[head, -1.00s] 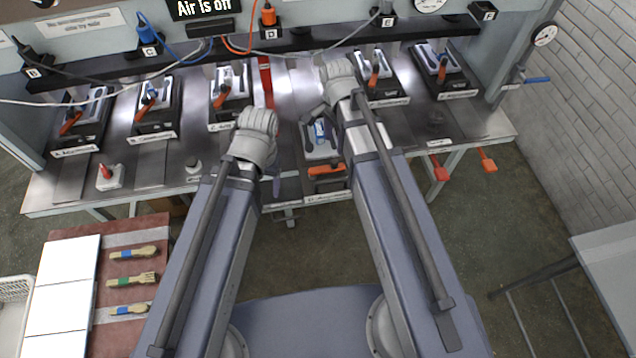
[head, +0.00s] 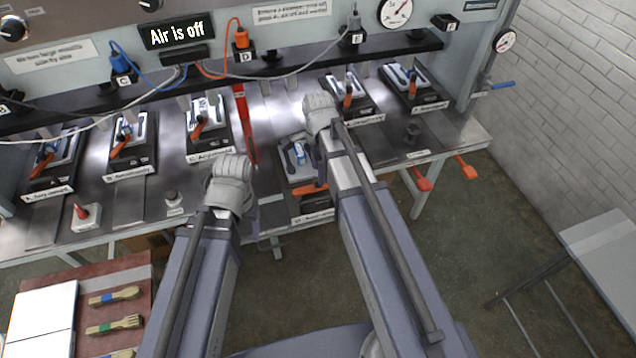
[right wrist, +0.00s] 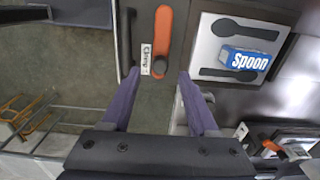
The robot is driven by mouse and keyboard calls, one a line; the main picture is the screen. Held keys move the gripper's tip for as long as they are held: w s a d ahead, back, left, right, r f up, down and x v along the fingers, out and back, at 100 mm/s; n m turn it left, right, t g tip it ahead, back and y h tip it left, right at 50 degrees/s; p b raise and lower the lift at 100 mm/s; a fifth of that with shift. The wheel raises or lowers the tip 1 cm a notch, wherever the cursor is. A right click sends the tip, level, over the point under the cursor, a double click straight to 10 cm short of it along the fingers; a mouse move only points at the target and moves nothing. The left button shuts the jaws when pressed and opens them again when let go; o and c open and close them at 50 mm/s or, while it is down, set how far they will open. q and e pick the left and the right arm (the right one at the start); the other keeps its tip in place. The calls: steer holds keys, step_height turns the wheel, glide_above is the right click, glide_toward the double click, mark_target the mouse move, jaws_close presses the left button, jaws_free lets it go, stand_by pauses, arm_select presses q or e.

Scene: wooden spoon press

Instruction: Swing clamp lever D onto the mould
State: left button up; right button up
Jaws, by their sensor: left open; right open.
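The clamp lever (right wrist: 162,40) is an orange handle with a white tag, seen in the right wrist view beside the mould, not over it. The mould (right wrist: 240,48) is a pale plate with dark spoon shapes and a blue block marked "Spoon" on it. In the head view this mould (head: 299,174) sits at the bench's front edge, with the orange lever (head: 309,189) along its front. My right gripper (right wrist: 160,78) is open and empty, its fingertips pointing toward the lever; contact cannot be told. My left gripper (head: 247,192) is open near the bench's front edge, away from the mould.
Other presses with orange levers stand along the bench, such as one at left (head: 132,142) and one at right (head: 412,84). A red button box (head: 86,216) is front left. A sign (head: 176,31) reads "Air is off". Hoses hang above.

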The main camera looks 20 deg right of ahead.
mark_target(311, 186)
step_height(311, 186, down, 4)
steer(key=b, duration=0.3)
steer(key=shift+f, duration=0.1)
jaws_close()
stand_by(0.3)
stand_by(1.0)
